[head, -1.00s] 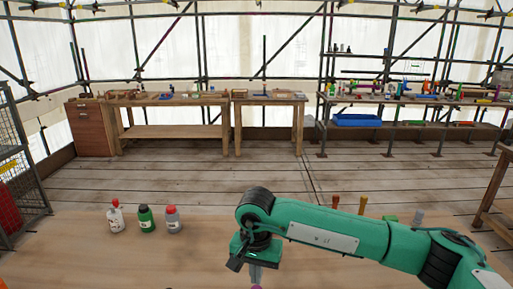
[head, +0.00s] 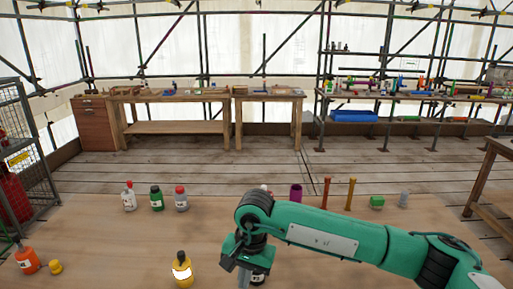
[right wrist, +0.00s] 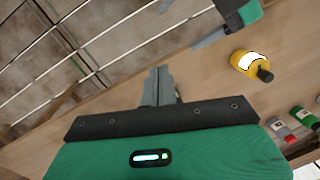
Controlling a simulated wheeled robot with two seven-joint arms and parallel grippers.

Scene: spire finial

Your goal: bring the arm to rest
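My right arm comes in from the right across the head view, over the wooden worktable (head: 120,235). My right gripper (head: 244,277) points down near the lower middle. In the right wrist view its grey fingers (right wrist: 160,88) are together, with nothing visible between them. A teal part with grey fingers, seemingly my left gripper (right wrist: 208,38), shows at the top right of that view, partly cut off; its opening is unclear. It is near a yellow bottle (right wrist: 246,65) with a dark cap. The head view does not show my left gripper.
Several bottles stand further back left, with an orange bottle (head: 27,260) at far left.

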